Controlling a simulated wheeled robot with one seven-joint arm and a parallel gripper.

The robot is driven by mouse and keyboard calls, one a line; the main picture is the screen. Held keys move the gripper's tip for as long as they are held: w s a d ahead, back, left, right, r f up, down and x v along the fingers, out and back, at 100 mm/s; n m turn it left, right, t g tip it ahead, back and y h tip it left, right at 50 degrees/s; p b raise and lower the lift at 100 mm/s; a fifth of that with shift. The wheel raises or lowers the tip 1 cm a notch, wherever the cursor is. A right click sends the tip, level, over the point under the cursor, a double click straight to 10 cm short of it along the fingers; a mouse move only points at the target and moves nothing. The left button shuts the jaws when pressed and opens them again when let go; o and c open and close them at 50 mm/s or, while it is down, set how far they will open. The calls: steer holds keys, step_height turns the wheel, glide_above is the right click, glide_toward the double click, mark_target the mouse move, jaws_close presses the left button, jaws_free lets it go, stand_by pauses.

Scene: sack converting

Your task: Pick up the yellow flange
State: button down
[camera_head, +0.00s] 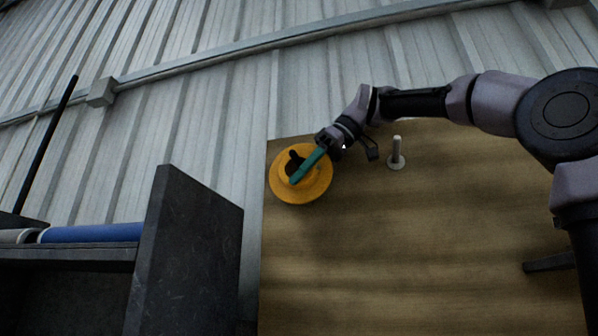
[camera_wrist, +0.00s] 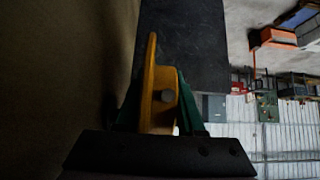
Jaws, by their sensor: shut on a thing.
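The yellow flange (camera_head: 287,190) is a round disc with a raised hub, at the left end of the wooden table (camera_head: 420,250) in the head view. My gripper (camera_head: 306,166) has green fingers and is shut on the flange's hub. In the wrist view the flange (camera_wrist: 161,95) is seen edge-on between the green fingers of my gripper (camera_wrist: 160,115). Part of the hub is hidden by the fingers. I cannot tell whether the flange touches the table.
A grey peg on a round base (camera_head: 396,157) stands on the table right of the flange. A dark shelf unit (camera_head: 185,260) holding a blue roll (camera_head: 92,233) is at the left. A corrugated wall (camera_head: 220,110) lies behind. The table's middle is clear.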

steer(key=shift+r, duration=0.15)
stand_by(0.6)
steer(key=shift+r, duration=0.65)
steer(key=s+a, duration=0.3)
steer(key=s, duration=0.5)
steer(key=s+a, duration=0.3)
steer(key=s, duration=0.6)
steer(key=shift+a, duration=0.1)
